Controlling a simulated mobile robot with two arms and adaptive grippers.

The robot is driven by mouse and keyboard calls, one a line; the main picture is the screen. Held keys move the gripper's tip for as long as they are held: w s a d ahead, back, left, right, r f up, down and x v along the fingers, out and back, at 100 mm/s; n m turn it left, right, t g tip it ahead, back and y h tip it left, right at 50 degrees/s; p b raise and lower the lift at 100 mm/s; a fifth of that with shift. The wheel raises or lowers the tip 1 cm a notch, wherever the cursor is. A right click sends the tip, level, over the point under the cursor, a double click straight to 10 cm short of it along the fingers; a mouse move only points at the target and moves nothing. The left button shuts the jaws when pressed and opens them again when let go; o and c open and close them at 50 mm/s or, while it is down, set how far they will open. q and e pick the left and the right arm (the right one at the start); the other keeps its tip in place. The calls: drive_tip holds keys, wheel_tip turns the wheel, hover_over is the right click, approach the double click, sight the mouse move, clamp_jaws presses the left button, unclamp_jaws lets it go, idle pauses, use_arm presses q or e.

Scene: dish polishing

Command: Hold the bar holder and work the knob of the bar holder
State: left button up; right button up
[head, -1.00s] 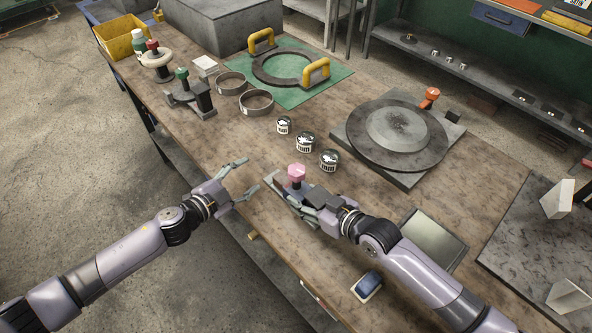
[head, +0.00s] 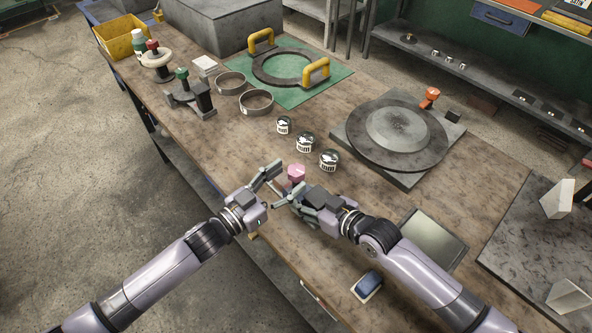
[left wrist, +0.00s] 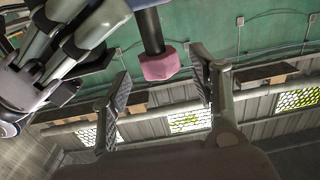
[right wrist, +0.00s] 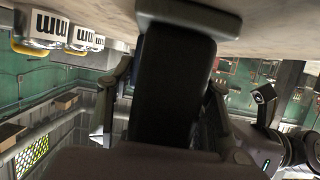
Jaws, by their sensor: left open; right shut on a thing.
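The bar holder shows its pink knob (head: 296,173) on top in the head view; most of its body is hidden by my grippers. My right gripper (head: 303,200) is shut on the bar holder's dark body, which fills the middle of the right wrist view (right wrist: 172,90). My left gripper (head: 279,185) is open at the knob's left side. In the left wrist view the pink faceted knob (left wrist: 160,66) on its dark stem lies between the two spread fingers, with visible gaps on both sides. I see no contact there.
Three small labelled tins (head: 304,142) stand behind the bar holder. A round plate on a square base (head: 397,137) is to the right. A grey tray (head: 433,244) and a blue block (head: 367,285) lie near my right arm. The wooden bench's front edge runs under my left arm.

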sight(289, 176)
use_arm(q)
drive_tip(key=shift+x, duration=1.85)
drive_tip(key=shift+c, duration=0.4)
drive_tip(key=c, duration=1.1)
